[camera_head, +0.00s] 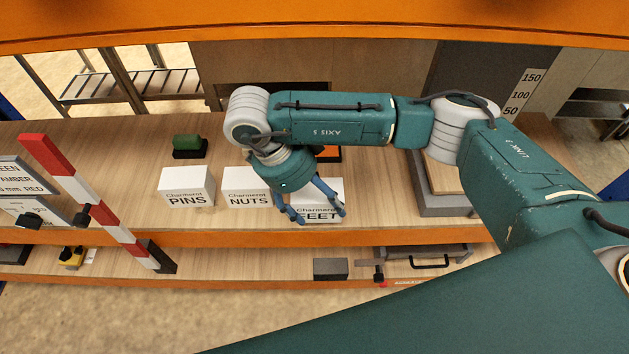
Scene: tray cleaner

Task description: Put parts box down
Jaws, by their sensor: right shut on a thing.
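A white parts box marked "Charmerot FEET" (322,205) is at the upper shelf, close to its front edge. My right gripper (320,217) reaches down over this box, with its blue fingers spread across the box and shut on it. The fingers and wrist hide part of the box and its label. I cannot tell whether its underside touches the shelf. My left gripper is not in view.
White boxes marked NUTS (248,188) and PINS (187,187) stand to the left on the upper shelf (120,180). A green-topped block (187,146) is behind PINS. A red-and-white bar (95,205) slants at the left. A grey tray (440,204) lies to the right.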

